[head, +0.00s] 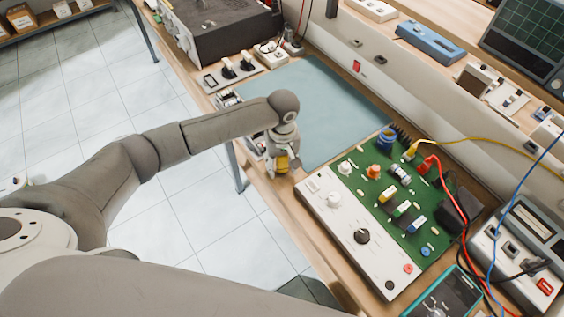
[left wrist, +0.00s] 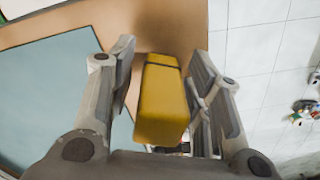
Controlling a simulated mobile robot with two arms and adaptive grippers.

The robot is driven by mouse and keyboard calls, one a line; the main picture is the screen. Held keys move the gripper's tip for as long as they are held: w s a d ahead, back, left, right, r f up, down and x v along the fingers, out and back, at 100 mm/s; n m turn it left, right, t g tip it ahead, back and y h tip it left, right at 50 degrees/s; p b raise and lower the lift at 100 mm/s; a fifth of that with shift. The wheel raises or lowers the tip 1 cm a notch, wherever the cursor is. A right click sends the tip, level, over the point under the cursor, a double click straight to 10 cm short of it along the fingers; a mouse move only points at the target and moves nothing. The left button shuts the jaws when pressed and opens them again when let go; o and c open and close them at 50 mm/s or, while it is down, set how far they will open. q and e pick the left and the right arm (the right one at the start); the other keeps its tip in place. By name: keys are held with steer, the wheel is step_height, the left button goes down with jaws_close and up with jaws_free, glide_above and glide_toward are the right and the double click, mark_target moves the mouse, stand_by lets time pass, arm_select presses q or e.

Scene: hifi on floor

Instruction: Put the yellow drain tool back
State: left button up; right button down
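The yellow drain tool (left wrist: 163,95) is a yellow block with a dark line across its far end. It lies between the two fingers of my left gripper (left wrist: 165,75) in the left wrist view, with narrow gaps visible on both sides. In the head view my left gripper (head: 282,152) points down at the bench's front edge, and the yellow tool (head: 281,163) shows low between its fingers. Whether the tool touches the bench is unclear. My right gripper is not in view.
A teal mat (head: 325,105) lies clear behind the gripper. A partly hidden holder (head: 228,98) and socket strip (head: 225,75) are at the left. Cables cross the far right.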

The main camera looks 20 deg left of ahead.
arm_select(q)
step_height(320, 180, up, 12)
steer(key=shift+r+b, duration=0.15)
steer(key=shift+b, duration=0.7)
